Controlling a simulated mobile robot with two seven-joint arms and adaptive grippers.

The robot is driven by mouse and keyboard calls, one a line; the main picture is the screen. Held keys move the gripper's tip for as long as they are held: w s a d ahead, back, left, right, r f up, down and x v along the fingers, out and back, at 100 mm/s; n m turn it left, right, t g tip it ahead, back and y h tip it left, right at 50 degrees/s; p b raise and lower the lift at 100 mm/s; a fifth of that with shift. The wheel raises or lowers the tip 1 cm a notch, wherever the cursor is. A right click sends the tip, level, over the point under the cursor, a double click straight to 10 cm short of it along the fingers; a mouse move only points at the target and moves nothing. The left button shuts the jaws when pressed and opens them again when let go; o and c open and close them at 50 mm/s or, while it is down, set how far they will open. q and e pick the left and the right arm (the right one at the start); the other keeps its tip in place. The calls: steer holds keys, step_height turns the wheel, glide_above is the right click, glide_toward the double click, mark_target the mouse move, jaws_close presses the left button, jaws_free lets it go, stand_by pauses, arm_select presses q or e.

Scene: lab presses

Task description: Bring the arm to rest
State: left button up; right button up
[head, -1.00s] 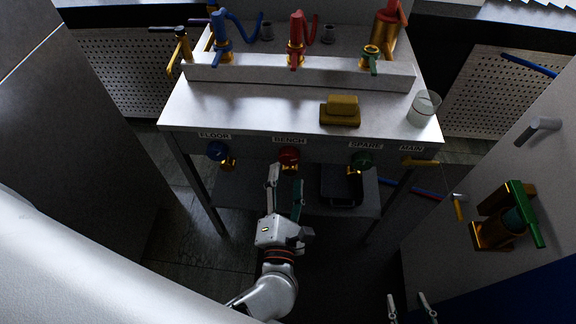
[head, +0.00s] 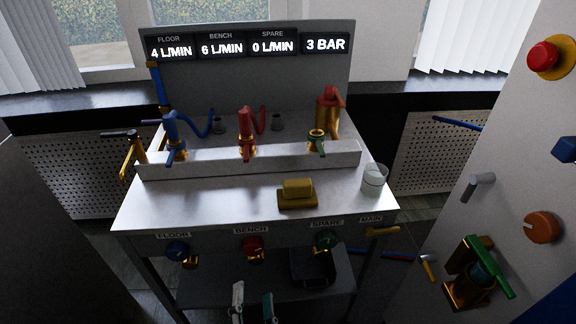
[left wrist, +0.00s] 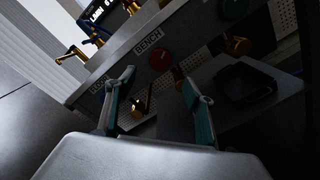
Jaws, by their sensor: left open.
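My left gripper (head: 254,300) is low in the head view, in front of the bench's lower shelf and below the red BENCH knob (head: 252,244). Its two fingers stand apart with nothing between them. The left wrist view shows the open fingers (left wrist: 158,88) from behind, with the red BENCH knob (left wrist: 159,60) beyond them, apart from the fingers. The rest of my left arm is outside the head view. My right gripper is not in view.
Blue FLOOR (head: 177,250) and green SPARE (head: 325,239) knobs flank the BENCH knob. A black tray (head: 312,266) sits on the shelf. A panel with valves stands at right.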

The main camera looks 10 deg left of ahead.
arm_select(q)
steer(key=s+d+r+m+t+h+p, duration=0.1)
steer(key=d+r+m+h+p, duration=0.2)
steer(key=m, duration=0.6)
steer(key=r+m+h+p, duration=0.3)
steer(key=r+m+h, duration=0.25)
steer(key=m, duration=0.25)
steer(key=s+a+f+m+g+p, duration=0.6)
steer(key=s+a+f+m+g, duration=0.2)
steer(key=m, duration=0.8)
step_height(320, 180, down, 4)
steer(key=shift+s+a+f+m+y, duration=0.25)
steer(key=shift+s+a+y, duration=0.2)
steer(key=shift+s+a, duration=0.55)
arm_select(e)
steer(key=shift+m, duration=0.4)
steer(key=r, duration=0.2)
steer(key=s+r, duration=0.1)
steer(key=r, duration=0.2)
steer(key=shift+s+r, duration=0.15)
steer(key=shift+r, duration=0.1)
arm_select(q)
steer(key=shift+r, duration=0.1)
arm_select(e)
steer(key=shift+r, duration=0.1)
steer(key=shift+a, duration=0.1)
